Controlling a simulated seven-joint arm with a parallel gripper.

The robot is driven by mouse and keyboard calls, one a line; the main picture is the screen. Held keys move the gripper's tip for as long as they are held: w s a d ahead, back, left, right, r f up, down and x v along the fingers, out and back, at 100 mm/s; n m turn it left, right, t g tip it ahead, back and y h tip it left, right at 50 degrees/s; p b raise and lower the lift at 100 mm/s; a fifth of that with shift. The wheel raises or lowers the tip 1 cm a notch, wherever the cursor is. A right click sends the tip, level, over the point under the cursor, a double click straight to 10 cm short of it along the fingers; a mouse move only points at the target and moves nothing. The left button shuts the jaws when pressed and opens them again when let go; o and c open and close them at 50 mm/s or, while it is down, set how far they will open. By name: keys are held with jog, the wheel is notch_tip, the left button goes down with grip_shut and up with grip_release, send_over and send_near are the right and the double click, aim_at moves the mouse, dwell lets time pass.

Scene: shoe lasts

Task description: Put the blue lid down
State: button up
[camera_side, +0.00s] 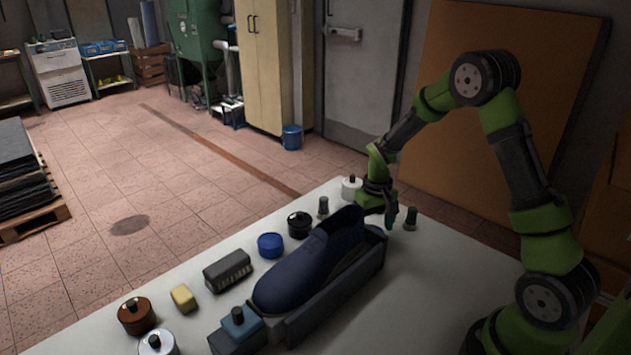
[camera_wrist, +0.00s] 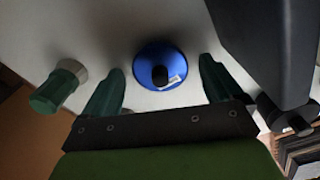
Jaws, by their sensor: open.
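The blue lid (camera_wrist: 150,55) is round, with a black knob (camera_wrist: 160,76) and a small pale label. It appears to lie flat on the white tabletop, knob towards me. My gripper (camera_wrist: 161,70) is open, its two green fingers apart on either side of the lid in the wrist view. In the side view my gripper (camera_side: 391,214) is low over the table, just beyond the shoe; I cannot make out the lid there. A blue tin (camera_side: 270,245) without a knob stands to the left of the shoe.
The dark blue shoe (camera_side: 315,262) in its grey holder (camera_side: 345,300) is close to my gripper. A green-topped piece (camera_side: 410,218) stands beside it, also in the wrist view (camera_wrist: 58,88). A black tin (camera_side: 299,225), brush (camera_side: 228,270) and yellow block (camera_side: 184,298) line the table.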

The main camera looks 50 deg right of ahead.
jog(key=shift+r, duration=0.1)
notch_tip(320, 180, up, 12)
jog(key=s+a+r+t+y, duration=0.1)
jog(key=s+a+r+t, duration=0.2)
jog(key=s+a+r, duration=0.3)
jog(key=s+a+r+t+y, duration=0.1)
jog(key=s+a+r+t, duration=0.3)
jog(key=s+a, duration=0.6)
jog(key=shift+a+r+n, duration=0.15)
jog(key=shift+r+n, duration=0.15)
jog(key=shift+r, duration=0.6)
